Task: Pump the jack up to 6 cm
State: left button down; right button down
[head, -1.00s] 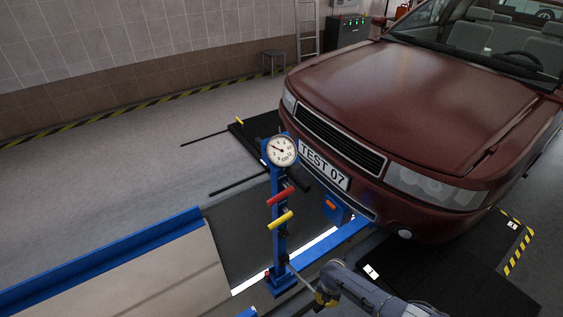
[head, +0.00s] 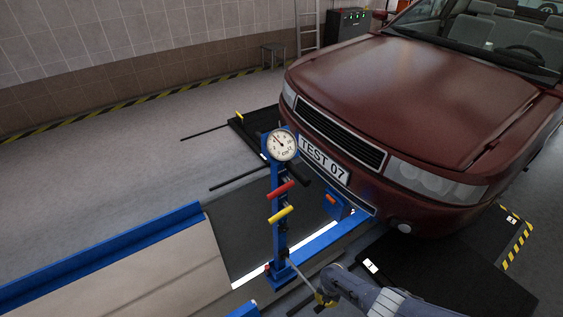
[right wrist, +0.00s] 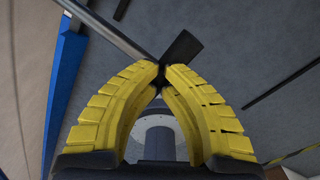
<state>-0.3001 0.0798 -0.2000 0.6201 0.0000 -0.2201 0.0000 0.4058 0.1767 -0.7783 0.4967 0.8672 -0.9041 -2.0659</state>
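The blue jack post (head: 280,215) stands in front of the car's bumper. A round white gauge (head: 282,145) is on its top, with its needle pointing up and left; the exact value is too small to read. A thin pump lever (head: 300,273) slants down and right from the post's foot. My right gripper (head: 322,294) is at the lever's outer end. In the right wrist view, its yellow fingers (right wrist: 161,75) close around the lever (right wrist: 115,32), with the dark grip (right wrist: 181,48) showing just past the fingertips. My left gripper is not in view.
A red handle (head: 280,190) and a yellow handle (head: 281,214) stick out from the post. The dark red car (head: 400,95) stands close behind. A blue-edged ramp (head: 110,250) lies to the left. Open floor (head: 110,160) lies beyond it.

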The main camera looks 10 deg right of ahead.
jog(key=shift+w+a+r, duration=0.1)
jog(key=shift+w+r, duration=0.1)
jog(key=shift+r, duration=0.85)
jog(key=shift+w+a+r, duration=0.1)
jog(key=shift+w+r, duration=0.1)
jog(key=shift+r, duration=0.8)
jog(key=shift+w+a+r, duration=0.1)
jog(key=shift+w+r, duration=0.1)
jog(key=shift+r, duration=0.85)
jog(key=w+a+r, duration=0.1)
jog(key=w+r, duration=0.2)
jog(key=r, duration=0.4)
jog(key=shift+w+a+r, duration=0.4)
jog(key=shift+f, duration=0.1)
jog(key=shift+s+d+f, duration=0.3)
jog(key=shift+s+f, duration=0.35)
jog(key=shift+f, duration=0.6)
jog(key=shift+s+d+f, duration=0.3)
jog(key=shift+s+f, duration=0.3)
jog(key=shift+f, duration=0.7)
jog(key=shift+s+d+f, duration=0.3)
jog(key=shift+s+f, duration=0.35)
jog(key=shift+f, duration=0.6)
jog(key=shift+f, duration=0.1)
